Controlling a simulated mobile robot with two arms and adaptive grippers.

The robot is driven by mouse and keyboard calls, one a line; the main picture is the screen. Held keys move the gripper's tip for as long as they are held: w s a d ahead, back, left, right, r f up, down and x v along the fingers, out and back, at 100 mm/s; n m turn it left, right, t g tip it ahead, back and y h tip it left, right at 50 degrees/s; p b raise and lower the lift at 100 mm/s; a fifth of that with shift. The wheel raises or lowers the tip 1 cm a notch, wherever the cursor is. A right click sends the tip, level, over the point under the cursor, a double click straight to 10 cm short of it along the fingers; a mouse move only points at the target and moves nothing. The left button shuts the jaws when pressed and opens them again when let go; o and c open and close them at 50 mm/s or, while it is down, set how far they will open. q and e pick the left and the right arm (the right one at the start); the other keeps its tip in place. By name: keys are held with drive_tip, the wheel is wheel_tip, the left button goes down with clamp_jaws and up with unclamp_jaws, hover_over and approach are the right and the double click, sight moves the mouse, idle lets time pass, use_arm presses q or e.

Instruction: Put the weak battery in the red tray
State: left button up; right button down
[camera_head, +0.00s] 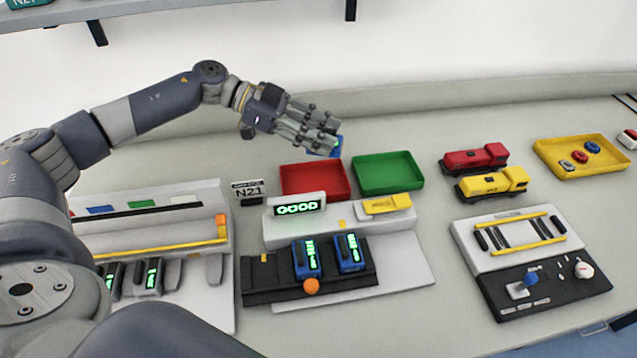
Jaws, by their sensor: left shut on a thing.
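My left gripper (329,142) is shut on a blue battery (323,152) and holds it in the air above the back of the red tray (318,184) and the green tray (388,173). Most of the battery is hidden by the fingers. Both trays look empty in the parts that show. Two more blue batteries with lit green displays, a left one (307,259) and a right one (349,252), stand in the dark rack in front of the tester. The tester display (299,207) reads "GOOD". My right gripper is not in view.
An orange ball (311,286) is at the rack's front. A red truck (474,159), a yellow truck (491,184), a yellow tray (583,157) and a control console (545,286) are to the right.

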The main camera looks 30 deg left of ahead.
use_arm(q)
drive_tip(key=shift+s+a+f, duration=0.25)
drive_tip(key=shift+a+f, duration=0.7)
drive_tip(key=shift+f, duration=0.05)
wheel_tip(320, 180, down, 4)
drive_tip(key=shift+s+d+f, duration=0.1)
drive_tip(key=shift+s, duration=0.05)
drive_tip(key=shift+f, duration=2.3)
drive_tip(key=shift+f, duration=0.1)
drive_tip(key=o, duration=1.2)
drive_tip(key=shift+f, duration=0.1)
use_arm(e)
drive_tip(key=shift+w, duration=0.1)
